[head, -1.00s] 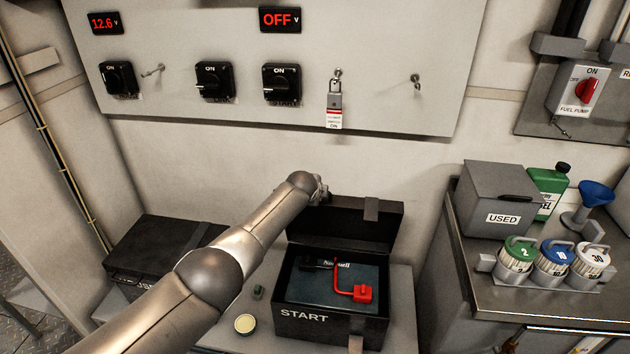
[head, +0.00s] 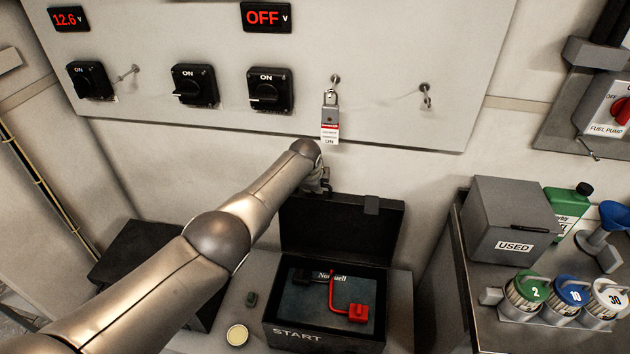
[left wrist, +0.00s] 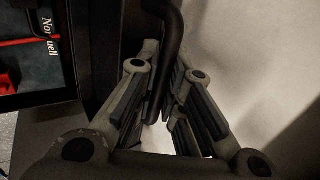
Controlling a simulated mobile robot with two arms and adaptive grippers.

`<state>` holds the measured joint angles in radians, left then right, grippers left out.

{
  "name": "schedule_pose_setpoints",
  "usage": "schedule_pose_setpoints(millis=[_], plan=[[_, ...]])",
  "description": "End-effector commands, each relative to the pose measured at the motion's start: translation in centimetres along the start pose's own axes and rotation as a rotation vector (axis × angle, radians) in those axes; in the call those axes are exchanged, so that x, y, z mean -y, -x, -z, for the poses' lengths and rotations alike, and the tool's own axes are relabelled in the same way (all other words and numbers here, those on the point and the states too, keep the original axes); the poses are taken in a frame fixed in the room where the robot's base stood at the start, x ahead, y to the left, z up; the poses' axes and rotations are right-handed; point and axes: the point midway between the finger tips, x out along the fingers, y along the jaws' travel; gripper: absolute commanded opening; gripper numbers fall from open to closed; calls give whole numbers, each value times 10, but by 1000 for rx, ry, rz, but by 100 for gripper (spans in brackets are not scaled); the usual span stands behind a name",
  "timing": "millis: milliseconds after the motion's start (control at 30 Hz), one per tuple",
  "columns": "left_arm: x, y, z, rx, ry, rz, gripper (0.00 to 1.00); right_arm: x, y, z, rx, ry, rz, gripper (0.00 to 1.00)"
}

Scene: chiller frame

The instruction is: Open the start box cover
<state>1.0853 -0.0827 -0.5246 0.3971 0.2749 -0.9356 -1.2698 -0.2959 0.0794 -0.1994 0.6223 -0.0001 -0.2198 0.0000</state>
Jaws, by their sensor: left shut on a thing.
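The start box (head: 297,337) is a black box marked START on the bench. Its cover (head: 330,230) stands raised and near upright at the back. Inside is a dark battery (head: 310,296) with a red lead and terminal (head: 357,313); it also shows in the left wrist view (left wrist: 38,25). My left gripper (head: 322,182) is at the cover's upper left edge. In the left wrist view its fingers (left wrist: 158,95) are shut on a black curved bar handle (left wrist: 170,55) beside the box. My right gripper is not in view.
A wall panel (head: 300,50) with switches and a tagged padlock (head: 330,113) hangs just above the arm. Another dark box (head: 140,250) stands left. A USED bin (head: 505,225) and several capped jars (head: 525,292) stand right.

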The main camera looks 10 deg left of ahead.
Motion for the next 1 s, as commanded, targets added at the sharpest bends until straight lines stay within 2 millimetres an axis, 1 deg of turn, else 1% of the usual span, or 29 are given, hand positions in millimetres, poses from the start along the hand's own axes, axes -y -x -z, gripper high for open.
schedule_pose_setpoints(millis=[333, 367, 500, 533, 733, 833, 1000], plan=[[1, 1, 0, -3, 8, 0, 0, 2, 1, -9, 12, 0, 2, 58], [2, 1, 0, -3, 8, 0, 11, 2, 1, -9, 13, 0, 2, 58], [1, 1, 0, -2, 5, 0, 29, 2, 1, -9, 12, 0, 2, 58], [1, 1, 0, -2, 5, 0, 31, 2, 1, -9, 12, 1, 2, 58], [0, 0, 0, -1, 3, -3, 31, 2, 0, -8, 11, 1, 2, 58], [-1, 0, 0, -1, 2, -4, 31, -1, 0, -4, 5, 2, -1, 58], [0, 3, 0, -2, 2, -2, 31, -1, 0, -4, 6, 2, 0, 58]])
